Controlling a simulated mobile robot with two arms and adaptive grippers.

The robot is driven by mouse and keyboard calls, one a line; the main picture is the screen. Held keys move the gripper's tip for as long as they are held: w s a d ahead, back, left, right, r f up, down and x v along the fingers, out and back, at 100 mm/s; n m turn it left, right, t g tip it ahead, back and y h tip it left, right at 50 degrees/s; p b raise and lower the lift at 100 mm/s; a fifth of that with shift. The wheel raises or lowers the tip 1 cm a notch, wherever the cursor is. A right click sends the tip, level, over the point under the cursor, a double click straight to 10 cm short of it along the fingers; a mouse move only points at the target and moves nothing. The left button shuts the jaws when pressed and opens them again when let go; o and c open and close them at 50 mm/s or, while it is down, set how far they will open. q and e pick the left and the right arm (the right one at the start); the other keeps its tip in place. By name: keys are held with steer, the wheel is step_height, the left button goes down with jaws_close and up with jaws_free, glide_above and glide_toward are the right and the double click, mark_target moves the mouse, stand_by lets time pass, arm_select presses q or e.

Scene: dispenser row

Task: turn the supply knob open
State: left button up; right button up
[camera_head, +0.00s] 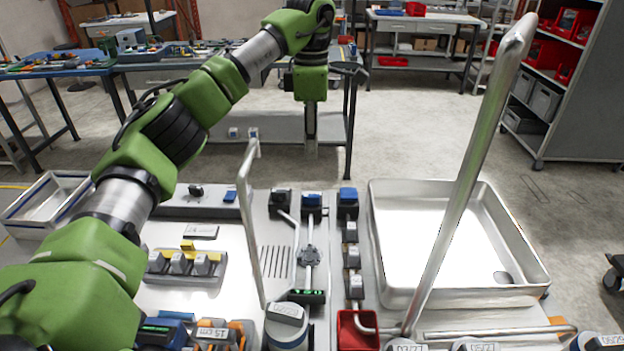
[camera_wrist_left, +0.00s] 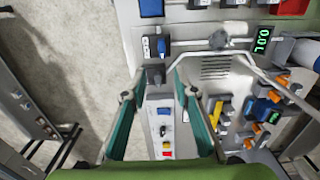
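A row of valve-like knobs stands along the panel's far edge: a black knob (camera_head: 281,198), a blue-topped knob (camera_head: 312,200) and another blue-topped knob (camera_head: 347,196). I cannot tell which is the supply knob. In the left wrist view they show as the black knob (camera_wrist_left: 155,74), the middle blue knob (camera_wrist_left: 162,46) and the other blue knob (camera_wrist_left: 151,8). My left gripper (camera_head: 311,150) hangs above and beyond the row, pointing down. In the wrist view its teal fingers (camera_wrist_left: 160,95) are spread and empty, with the black knob just ahead of the tips. My right gripper is out of view.
A bent metal pipe (camera_head: 246,200) and a thick slanted pipe (camera_head: 470,170) rise above the panel. A steel tray (camera_head: 385,255) lies to the right. Green displays (camera_head: 307,296) and a red cup (camera_head: 357,328) sit nearer. Floor is clear behind the tray.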

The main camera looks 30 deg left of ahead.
mark_target(311, 195)
arm_select(q)
steer(key=f+p, duration=0.1)
steer(key=f, duration=1.2)
steer(key=shift+s+d+p, duration=0.1)
steer(key=shift+s+p, duration=0.1)
steer(key=shift+p, duration=0.2)
steer(key=shift+f, duration=0.2)
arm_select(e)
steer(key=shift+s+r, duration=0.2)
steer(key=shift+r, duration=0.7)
arm_select(q)
steer(key=shift+c, duration=0.4)
jaws_close()
